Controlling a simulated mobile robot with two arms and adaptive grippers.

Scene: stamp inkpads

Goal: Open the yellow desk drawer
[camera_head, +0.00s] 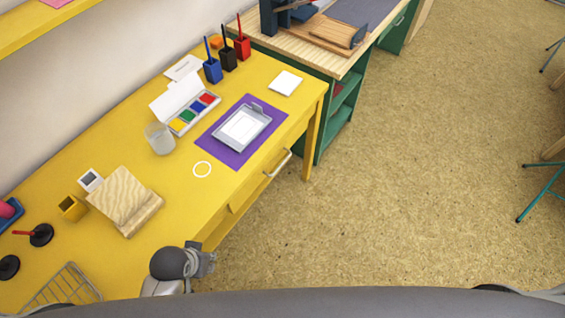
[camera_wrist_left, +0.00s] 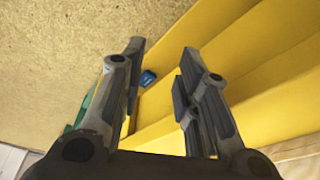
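The yellow desk (camera_head: 235,90) runs diagonally through the head view. A pale metal bar handle (camera_head: 278,164) is on its front, below the purple mat; the drawer front (camera_head: 243,194) around it is seen steeply from above, and I cannot tell whether it is fully closed. My left gripper (camera_head: 208,260) is beside the desk's front edge at the bottom, well short of the handle. In the left wrist view the two fingers of the left gripper (camera_wrist_left: 163,50) are apart with nothing held. Yellow desk panels fill the right of that view. My right gripper is out of view.
On the desk are a purple mat (camera_head: 208,133) with a grey tray (camera_head: 226,141), a paint box (camera_head: 209,98), a glass (camera_head: 159,138) and a wooden stand (camera_head: 125,202). A green workbench (camera_head: 330,118) stands beyond the desk. The floor in front is clear.

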